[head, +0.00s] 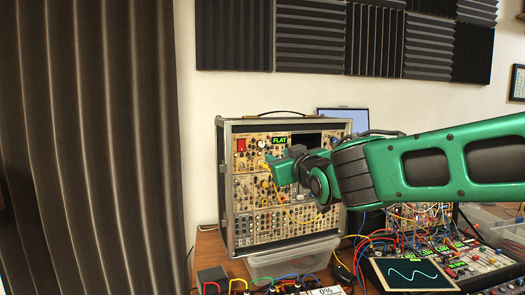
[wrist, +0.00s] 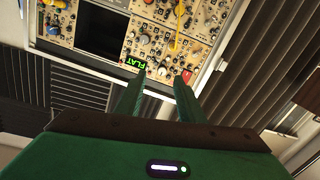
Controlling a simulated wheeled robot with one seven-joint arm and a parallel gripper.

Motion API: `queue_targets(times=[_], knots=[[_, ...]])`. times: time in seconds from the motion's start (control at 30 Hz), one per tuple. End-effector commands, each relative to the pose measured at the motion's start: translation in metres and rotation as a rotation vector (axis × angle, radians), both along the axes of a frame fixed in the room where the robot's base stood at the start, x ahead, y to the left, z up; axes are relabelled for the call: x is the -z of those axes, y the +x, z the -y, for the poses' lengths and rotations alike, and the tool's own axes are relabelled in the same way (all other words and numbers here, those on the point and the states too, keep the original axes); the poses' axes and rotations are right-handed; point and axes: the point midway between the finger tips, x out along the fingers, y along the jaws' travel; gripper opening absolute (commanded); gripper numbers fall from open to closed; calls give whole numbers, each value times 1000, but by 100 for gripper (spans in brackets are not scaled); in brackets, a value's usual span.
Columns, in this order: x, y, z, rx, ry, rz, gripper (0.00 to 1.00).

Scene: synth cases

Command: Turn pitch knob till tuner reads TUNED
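The tuner display (head: 279,141) reads FLAT in green letters near the top of the synth case (head: 224,190). It also shows upside down in the wrist view (wrist: 136,64). A pale round knob (head: 261,144) sits between the display and a red module; in the wrist view this knob (wrist: 162,71) lies just beyond the gap between my fingertips. No label confirms it as the pitch knob. My gripper (head: 271,163) is in front of the panel, slightly below that knob. In the wrist view its two green fingers (wrist: 158,81) are apart with nothing between them.
Yellow patch cables (head: 283,205) hang on the panel close to my gripper. A clear plastic bin (head: 290,262) is under the case. A tablet with a wave trace (head: 412,273) and more wired gear stand at lower right. A dark curtain (head: 90,150) hangs at left.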

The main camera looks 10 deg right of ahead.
Motion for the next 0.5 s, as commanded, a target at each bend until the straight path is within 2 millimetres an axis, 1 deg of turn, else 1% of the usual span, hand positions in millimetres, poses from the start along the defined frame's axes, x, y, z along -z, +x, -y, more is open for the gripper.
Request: queue_targets(times=[0.03, 0.1, 0.27, 0.5], knots=[[-6, 1, -7, -11, -1, 20, 35], [-10, 3, -11, -18, -1, 36, 35], [-10, 15, -13, -19, -1, 38, 35], [-9, 54, -17, -17, -2, 35, 35]])
